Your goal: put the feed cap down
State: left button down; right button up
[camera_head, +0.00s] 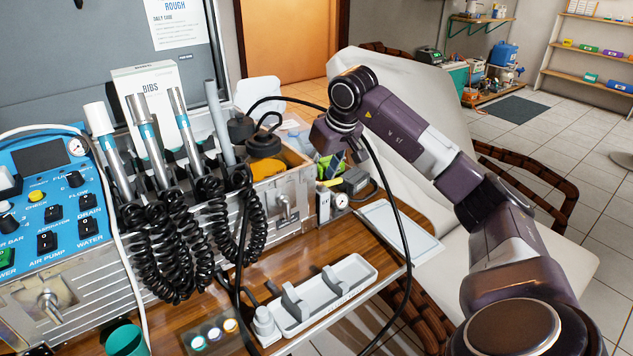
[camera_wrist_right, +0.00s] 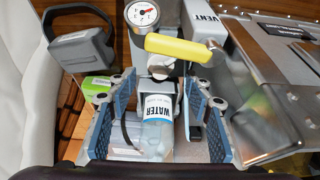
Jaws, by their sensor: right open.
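No part is marked as the feed cap, and I cannot tell for sure which one it is. In the right wrist view, a white-and-grey piece with a blue band labelled WATER (camera_wrist_right: 158,108) sits between the fingers of my right gripper (camera_wrist_right: 160,92). Clear plastic shows below it. The fingers stand apart on both sides of it. In the head view my right gripper (camera_head: 342,140) points down beside the right end of the metal case, and its fingertips are mostly hidden. A black cap with a looped handle (camera_head: 265,145) sits in the case's open compartment. My left gripper is out of view.
A yellow lever (camera_wrist_right: 180,47) and a pressure gauge (camera_wrist_right: 141,13) are close to the fingers. A pale tray (camera_head: 402,232) and a grey holder (camera_head: 318,300) lie on the wooden table. A black hose (camera_head: 395,200) hangs beside my right arm.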

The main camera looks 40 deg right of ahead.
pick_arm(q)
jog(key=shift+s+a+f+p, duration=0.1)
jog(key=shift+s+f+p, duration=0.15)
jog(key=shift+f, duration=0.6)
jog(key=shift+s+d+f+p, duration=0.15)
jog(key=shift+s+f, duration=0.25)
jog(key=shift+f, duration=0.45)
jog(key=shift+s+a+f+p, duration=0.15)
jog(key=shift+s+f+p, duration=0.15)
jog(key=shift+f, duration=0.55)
pick_arm(e)
jog(key=v, duration=0.8)
jog(key=shift+s+r, duration=0.2)
jog(key=shift+r, duration=0.15)
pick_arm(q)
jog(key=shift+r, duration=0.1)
pick_arm(e)
jog(key=shift+a, duration=0.1)
